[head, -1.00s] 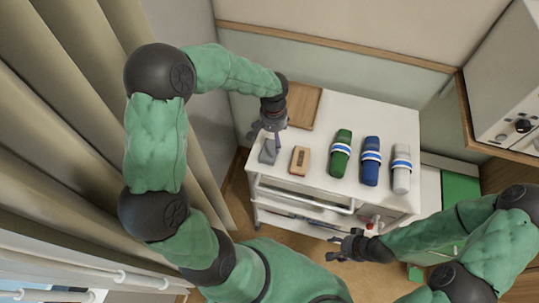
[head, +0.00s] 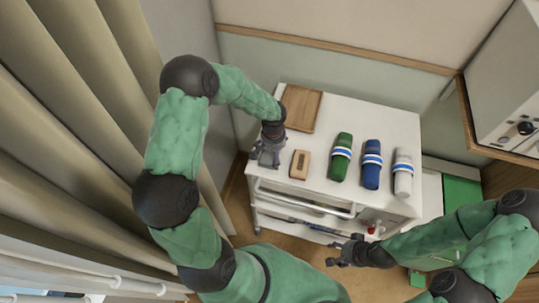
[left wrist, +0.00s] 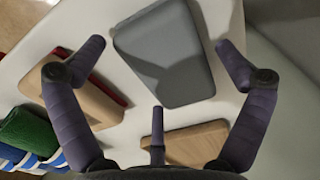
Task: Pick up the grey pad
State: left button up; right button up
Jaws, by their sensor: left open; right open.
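The grey pad (left wrist: 166,52) lies on the white trolley top in the left wrist view, between the spread fingers of my left gripper (left wrist: 160,62). It is a flat block with rounded corners. In the head view my left gripper (head: 266,156) is over the trolley's near left corner and hides most or all of the pad. The left gripper is open, and its fingers appear apart from the pad. My right gripper (head: 341,250) is open and empty, in front of the trolley at the lower right.
A wooden board (head: 303,107) lies behind. Green (head: 341,158), blue (head: 371,165) and white (head: 403,173) rolls lie to the right. A curtain (head: 105,130) hangs at left.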

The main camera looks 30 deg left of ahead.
pick_arm(q)
jog(key=c, duration=1)
jog(key=shift+f, duration=0.1)
jog(key=shift+r, duration=0.55)
notch_tip(320, 180, up, 2)
jog(key=shift+r, duration=0.1)
jog(key=s+r, duration=0.1)
jog(key=s+d+r, duration=0.1)
jog(key=r, duration=0.1)
jog(key=s+d+r, duration=0.1)
jog(key=r, duration=0.1)
jog(key=shift+s+d+p, duration=0.1)
jog(key=shift+p, duration=0.3)
jog(key=s+d+r, duration=0.1)
jog(key=s+d, duration=0.1)
jog(key=s+d+r, duration=0.1)
jog(key=s+r, duration=0.1)
jog(key=s, duration=0.1)
jog(key=s+d+r, duration=0.1)
jog(key=s+d, duration=0.1)
jog(key=s, duration=0.1)
jog(key=shift+s+d+r, duration=0.25)
jog(key=shift+d+r, duration=0.05)
jog(key=shift+r, duration=0.1)
